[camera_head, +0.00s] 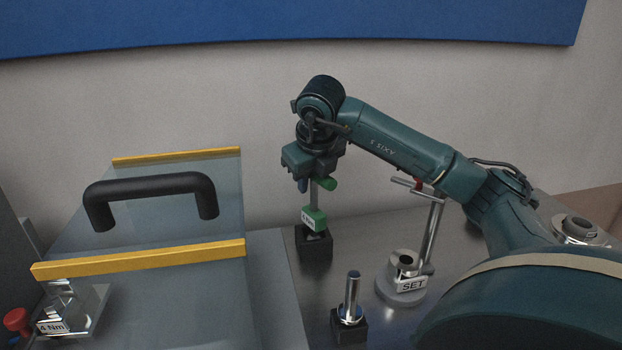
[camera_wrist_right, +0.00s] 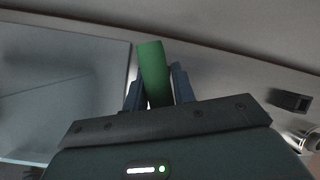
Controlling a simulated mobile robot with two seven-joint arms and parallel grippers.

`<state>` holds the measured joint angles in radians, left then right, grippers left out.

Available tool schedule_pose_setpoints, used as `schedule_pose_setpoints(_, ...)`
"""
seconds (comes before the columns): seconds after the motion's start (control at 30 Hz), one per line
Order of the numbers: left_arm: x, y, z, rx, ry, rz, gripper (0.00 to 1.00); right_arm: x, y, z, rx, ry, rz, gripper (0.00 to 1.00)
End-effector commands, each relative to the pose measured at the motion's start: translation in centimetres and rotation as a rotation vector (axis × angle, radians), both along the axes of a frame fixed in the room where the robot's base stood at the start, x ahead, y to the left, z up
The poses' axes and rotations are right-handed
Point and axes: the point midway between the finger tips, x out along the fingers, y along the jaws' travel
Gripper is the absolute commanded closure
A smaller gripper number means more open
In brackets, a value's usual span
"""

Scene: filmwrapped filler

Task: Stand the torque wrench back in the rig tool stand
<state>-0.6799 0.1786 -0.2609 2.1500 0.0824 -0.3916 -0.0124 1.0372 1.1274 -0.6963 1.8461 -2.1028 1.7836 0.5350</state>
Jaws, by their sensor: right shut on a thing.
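My right gripper (camera_head: 312,180) points down and is shut on the green handle of a tool that I take for the torque wrench (camera_head: 328,184). The green handle (camera_wrist_right: 154,72) also shows between the two blue fingers of my right gripper (camera_wrist_right: 157,88) in the right wrist view. A metal shaft runs down from the gripper to a green block with a small white label, too small to read surely. Directly below is a black block (camera_head: 314,246); I cannot tell whether the tool's lower end is in it or just above. My left gripper is not in view.
A grey round stand marked SET (camera_head: 402,290) with a slanted metal rod is at right. A short metal post in a black base (camera_head: 349,322) stands in front. A clear-panelled cover with a black handle (camera_head: 150,186) and yellow strips fills the left. A red knob (camera_head: 16,320) is at far left.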

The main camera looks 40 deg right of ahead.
Motion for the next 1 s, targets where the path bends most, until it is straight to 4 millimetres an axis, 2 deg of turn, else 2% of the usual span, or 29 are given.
schedule_pose_setpoints(0.3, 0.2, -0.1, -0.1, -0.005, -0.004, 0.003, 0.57, 0.0, 0.0, -0.3, 0.0, -0.003, 0.0, 1.0)
schedule_pose_setpoints(0.33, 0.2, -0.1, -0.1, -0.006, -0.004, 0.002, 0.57, 0.0, 0.0, -0.4, 0.0, -0.001, 0.0, 0.73)
schedule_pose_setpoints(0.6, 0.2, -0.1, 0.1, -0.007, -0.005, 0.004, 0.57, 0.0, 0.0, -0.3, 0.0, -0.001, 0.0, 0.52)
schedule_pose_setpoints(0.83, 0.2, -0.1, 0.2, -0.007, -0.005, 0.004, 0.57, 0.0, 0.0, -0.1, 0.001, -0.001, 0.001, 0.52)
schedule_pose_setpoints(1.0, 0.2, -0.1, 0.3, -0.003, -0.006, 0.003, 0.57, -0.4, 0.3, 1.3, 0.002, -0.003, 0.001, 0.52)
